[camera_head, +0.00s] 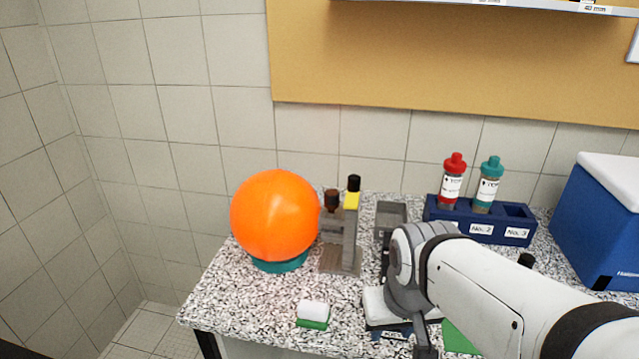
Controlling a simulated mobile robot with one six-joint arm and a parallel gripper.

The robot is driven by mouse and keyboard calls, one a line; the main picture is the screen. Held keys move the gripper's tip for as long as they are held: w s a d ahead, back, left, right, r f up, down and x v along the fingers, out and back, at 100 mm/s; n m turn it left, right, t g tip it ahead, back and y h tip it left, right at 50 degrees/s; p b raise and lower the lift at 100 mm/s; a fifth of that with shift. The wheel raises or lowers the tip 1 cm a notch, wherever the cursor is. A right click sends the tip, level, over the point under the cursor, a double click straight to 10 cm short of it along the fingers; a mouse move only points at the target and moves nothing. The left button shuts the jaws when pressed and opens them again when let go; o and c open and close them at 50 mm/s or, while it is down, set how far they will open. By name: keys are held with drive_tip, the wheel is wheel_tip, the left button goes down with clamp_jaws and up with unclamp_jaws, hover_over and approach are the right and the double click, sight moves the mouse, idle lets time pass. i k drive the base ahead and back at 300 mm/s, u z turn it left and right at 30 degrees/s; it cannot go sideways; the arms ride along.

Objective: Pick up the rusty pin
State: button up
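A grey stand (341,235) stands at the back of the speckled bench, just right of the orange ball. A dark rusty-brown pin-like piece (332,199) stands upright at its left side; it looks like the rusty pin. A yellow piece with a black top (352,192) stands beside it on the right. The fingers of my gripper do not show; the arm's end runs out at the bottom edge.
A large orange ball (274,214) on a teal base (280,262) is close left of the stand. A white-and-green block (313,314) lies in front. A blue rack (479,220) holds a red-capped bottle (452,181) and a teal-capped bottle (487,186). A blue box (598,232) stands right.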

sight(331, 197)
drive_tip(key=z, duration=1.5)
drive_tip(key=k, duration=1.7)
drive_tip(key=u, duration=0.85)
drive_tip(key=i, duration=1.65)
drive_tip(key=u, duration=0.1)
